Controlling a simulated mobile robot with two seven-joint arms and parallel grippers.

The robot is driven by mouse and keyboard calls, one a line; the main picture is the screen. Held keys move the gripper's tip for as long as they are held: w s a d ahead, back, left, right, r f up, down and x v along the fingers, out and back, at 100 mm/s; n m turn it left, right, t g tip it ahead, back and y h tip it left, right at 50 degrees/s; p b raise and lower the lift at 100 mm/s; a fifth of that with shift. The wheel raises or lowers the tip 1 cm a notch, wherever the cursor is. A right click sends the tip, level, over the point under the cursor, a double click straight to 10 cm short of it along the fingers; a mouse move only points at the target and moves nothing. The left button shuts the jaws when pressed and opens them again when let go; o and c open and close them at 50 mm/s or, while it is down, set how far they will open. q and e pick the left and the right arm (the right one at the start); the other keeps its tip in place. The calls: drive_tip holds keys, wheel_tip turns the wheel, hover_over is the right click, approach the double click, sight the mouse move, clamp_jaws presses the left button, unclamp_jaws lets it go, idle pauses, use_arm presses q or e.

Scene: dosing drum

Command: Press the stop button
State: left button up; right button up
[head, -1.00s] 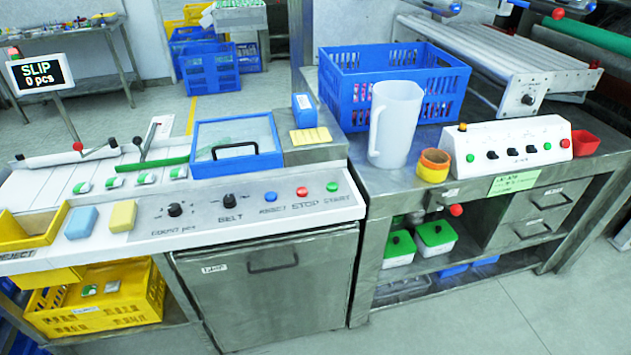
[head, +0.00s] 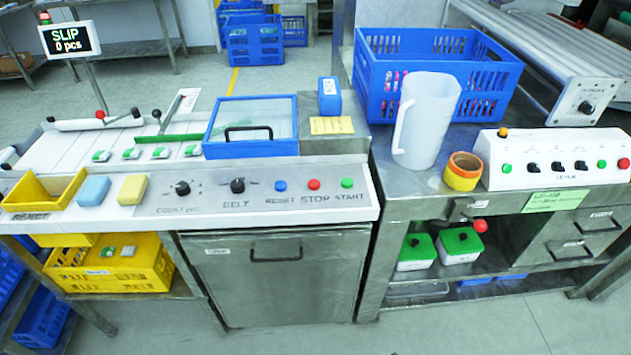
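The red stop button (head: 314,184) sits on the sloped front panel (head: 220,199) of the machine, above the printed word STOP. The blue reset button (head: 280,186) is to its left and the green start button (head: 347,183) to its right. A display (head: 70,39) at the upper left reads SLIP, 0 pcs. Another red button (head: 623,163) is on the white control box at the right. Neither of my grippers is in the head view.
Two black knobs, one marked BELT (head: 237,185), sit left of the buttons. A lidded blue-framed box (head: 250,149) stands behind the panel. A white jug (head: 430,115), an orange-yellow ring (head: 462,171) and a blue crate (head: 437,60) stand on the right bench. Floor in front is clear.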

clamp_jaws()
idle(1.4)
